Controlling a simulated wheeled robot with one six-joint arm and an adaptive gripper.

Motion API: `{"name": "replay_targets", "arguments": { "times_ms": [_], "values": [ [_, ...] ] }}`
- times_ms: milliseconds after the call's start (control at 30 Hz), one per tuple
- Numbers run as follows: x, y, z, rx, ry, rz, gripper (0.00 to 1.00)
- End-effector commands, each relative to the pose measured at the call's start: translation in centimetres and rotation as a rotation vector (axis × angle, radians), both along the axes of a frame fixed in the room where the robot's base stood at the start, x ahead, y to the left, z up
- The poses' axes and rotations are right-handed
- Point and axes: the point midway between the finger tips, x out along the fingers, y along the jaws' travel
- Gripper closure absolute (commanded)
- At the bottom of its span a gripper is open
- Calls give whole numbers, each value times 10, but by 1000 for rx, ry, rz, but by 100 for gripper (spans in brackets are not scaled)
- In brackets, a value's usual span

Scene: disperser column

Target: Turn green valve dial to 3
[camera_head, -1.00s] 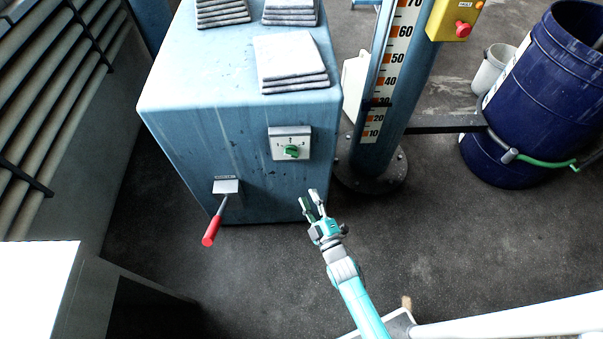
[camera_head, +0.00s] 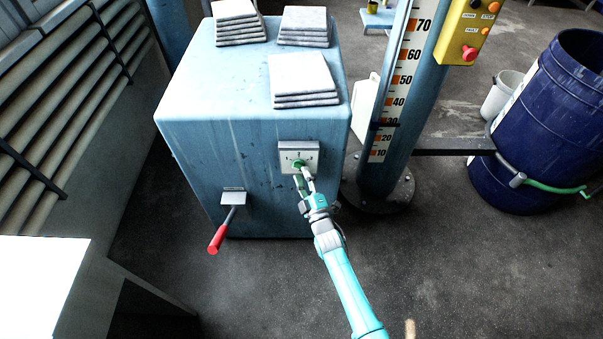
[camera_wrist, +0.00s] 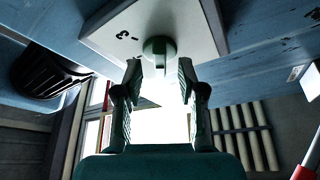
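The green valve dial (camera_head: 298,163) sits on a pale square plate (camera_head: 312,150) on the front face of the blue cabinet. In the wrist view the dial (camera_wrist: 159,50) is a round knob with a raised bar, and a "3" mark shows on the plate (camera_wrist: 110,28) to its left. My gripper (camera_head: 306,178) is just in front of the dial and partly covers it in the head view. Contact with the dial cannot be told.
A red-handled lever (camera_head: 221,235) hangs from the cabinet (camera_head: 220,120) left of the dial. Stacked grey slabs (camera_head: 303,75) lie on top. A scaled blue column (camera_head: 390,130) stands close on the right, with a blue barrel (camera_head: 550,120) beyond. The floor in front is clear.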

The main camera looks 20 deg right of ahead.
Motion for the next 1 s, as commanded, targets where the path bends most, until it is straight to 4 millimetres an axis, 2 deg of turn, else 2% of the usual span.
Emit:
{"name": "replay_targets", "arguments": {
  "times_ms": [200, 500, 533, 667, 700, 1000],
  "values": [
    [16, 0, 3, 0, 1, 0, 60],
    [18, 0, 3, 1, 1, 0, 60],
    [18, 0, 3, 1, 1, 0, 63],
    [18, 0, 3, 1, 1, 0, 95],
    [18, 0, 3, 1, 1, 0, 100],
    [18, 1, 3, 12, -2, 0, 100]
  ]
}}
